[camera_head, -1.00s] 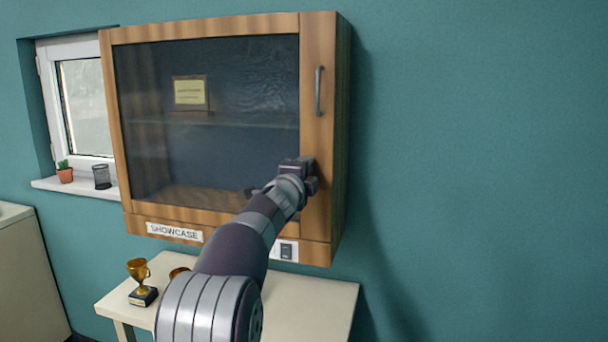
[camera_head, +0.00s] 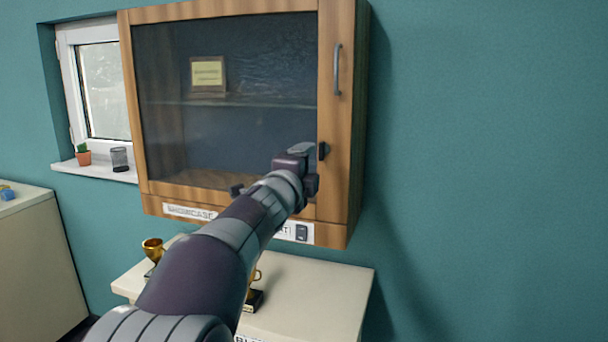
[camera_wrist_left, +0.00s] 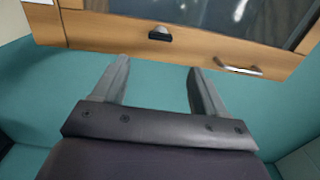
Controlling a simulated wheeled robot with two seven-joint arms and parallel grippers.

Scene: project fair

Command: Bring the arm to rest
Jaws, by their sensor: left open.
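My left gripper (camera_head: 298,168) is in front of the lower right of the showcase cabinet (camera_head: 343,190) in the head view. In the left wrist view its two fingers (camera_wrist_left: 158,66) are spread apart with nothing between them. Beyond the fingertips are the cabinet's wooden door frame (camera_wrist_left: 110,30), a small dark knob (camera_wrist_left: 160,34) and the metal handle (camera_wrist_left: 240,70). The knob also shows in the head view (camera_head: 323,150), just right of the gripper. The door looks shut. My right gripper is not in view.
A pale table (camera_head: 320,295) stands below the cabinet. It bears a gold trophy (camera_head: 153,248) and another (camera_head: 254,298) partly hidden behind my left arm. A window sill (camera_head: 100,170) with a small cactus (camera_head: 83,154) is at left. The wall (camera_head: 490,150) at right is bare.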

